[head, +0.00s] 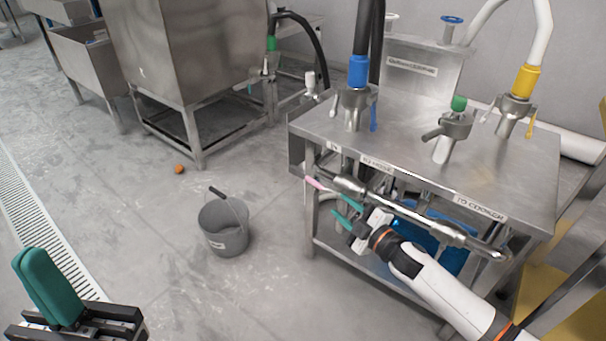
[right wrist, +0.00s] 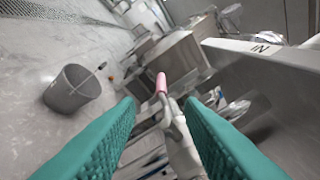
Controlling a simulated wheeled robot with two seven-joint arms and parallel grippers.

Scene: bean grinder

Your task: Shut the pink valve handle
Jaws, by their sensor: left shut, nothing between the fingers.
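The pink valve handle (head: 316,183) sticks out to the left from the metal pipe (head: 400,216) along the front of the steel table. In the right wrist view the pink handle (right wrist: 161,83) shows in the gap between my fingertips, pointing away from the camera. My right gripper (head: 340,208) is open, with teal fingers, just below and right of the handle. I cannot tell whether a finger touches it; nothing is seen clamped. My left gripper (head: 47,285) is shut and empty at the lower left, far from the valve.
The steel table (head: 500,170) carries pipe fittings with blue, green and yellow collars. A grey bucket (head: 224,228) stands on the floor to its left. A blue container (head: 450,255) sits under the table. A large steel tank (head: 190,50) stands behind. Floor between bucket and left gripper is clear.

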